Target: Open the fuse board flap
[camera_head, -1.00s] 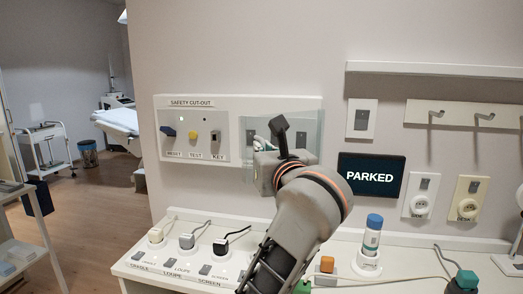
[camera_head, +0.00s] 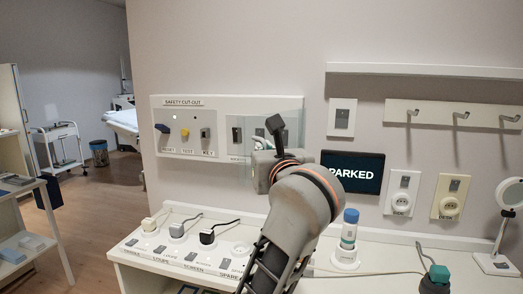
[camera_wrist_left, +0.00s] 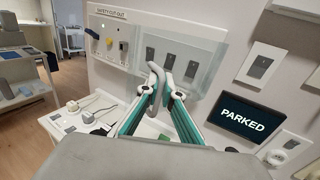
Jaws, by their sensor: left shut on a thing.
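The fuse board flap (camera_wrist_left: 212,50) is a clear panel over a row of dark switches (camera_wrist_left: 171,62) on the white board. In the head view the flap (camera_head: 290,125) shows as a pale see-through sheet, partly hidden by my left wrist. My left gripper (camera_wrist_left: 160,76) is shut on the flap, with its fingertips together near the flap's lower edge. In the head view my left gripper (camera_head: 262,144) is mostly hidden behind its own wrist. The flap's exact tilt is hard to tell. My right gripper is not in view.
The safety cut-out panel (camera_head: 187,112) is left of the flap. A PARKED screen (camera_head: 352,172) hangs to the right. Below, a ledge carries plugs (camera_head: 207,236) and a blue-capped bottle (camera_head: 349,228). Hooks (camera_head: 461,116) and sockets (camera_head: 400,197) are farther right.

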